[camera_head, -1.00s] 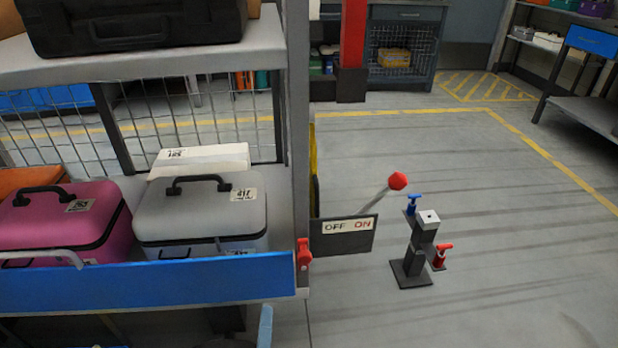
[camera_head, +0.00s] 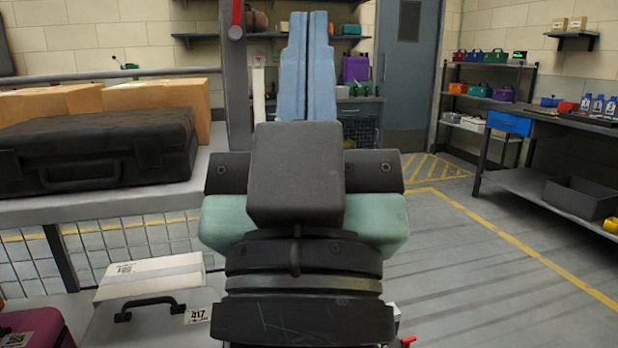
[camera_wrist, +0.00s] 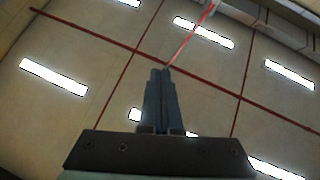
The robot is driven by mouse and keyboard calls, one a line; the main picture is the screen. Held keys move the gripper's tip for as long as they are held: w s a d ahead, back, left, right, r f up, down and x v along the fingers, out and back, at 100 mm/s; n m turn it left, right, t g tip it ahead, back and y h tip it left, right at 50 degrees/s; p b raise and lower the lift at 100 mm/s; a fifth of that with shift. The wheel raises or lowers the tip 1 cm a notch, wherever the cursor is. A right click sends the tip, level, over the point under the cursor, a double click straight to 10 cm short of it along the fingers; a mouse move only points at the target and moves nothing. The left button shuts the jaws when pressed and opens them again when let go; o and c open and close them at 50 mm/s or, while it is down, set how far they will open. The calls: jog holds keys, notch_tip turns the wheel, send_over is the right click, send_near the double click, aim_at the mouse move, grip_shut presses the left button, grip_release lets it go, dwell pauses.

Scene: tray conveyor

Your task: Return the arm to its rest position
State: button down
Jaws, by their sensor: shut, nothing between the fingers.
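My gripper (camera_head: 308,18) stands upright in the middle of the head view, above my dark and pale green wrist. Its two long blue fingers lie side by side, shut with nothing between them. In the wrist view the shut fingers (camera_wrist: 161,73) point up toward the ceiling (camera_wrist: 95,45), with its bright light panels and red lines. My arm hides part of the shelf's right end and the floor behind it.
A shelf rack (camera_head: 66,212) stands at left with a black case (camera_head: 95,155) and cardboard boxes (camera_head: 160,93) on top. A white box (camera_head: 150,277) and a grey case (camera_head: 150,325) are below. A workbench (camera_head: 545,183) stands at right. Open floor (camera_head: 450,270) lies between.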

notch_tip(320, 180, up, 40)
jog(key=s+p, duration=0.1)
jog(key=p, duration=3.6)
jog(key=shift+s+t, duration=0.3)
jog(key=shift+s, duration=0.05)
jog(key=c, duration=1.5)
grip_release()
jog(key=shift+r+p, duration=0.25)
jog(key=shift+p, duration=0.25)
jog(key=shift+c, duration=0.2)
jog(key=o, duration=0.7)
jog(key=shift+o, duration=0.2)
jog(key=shift+a, duration=0.1)
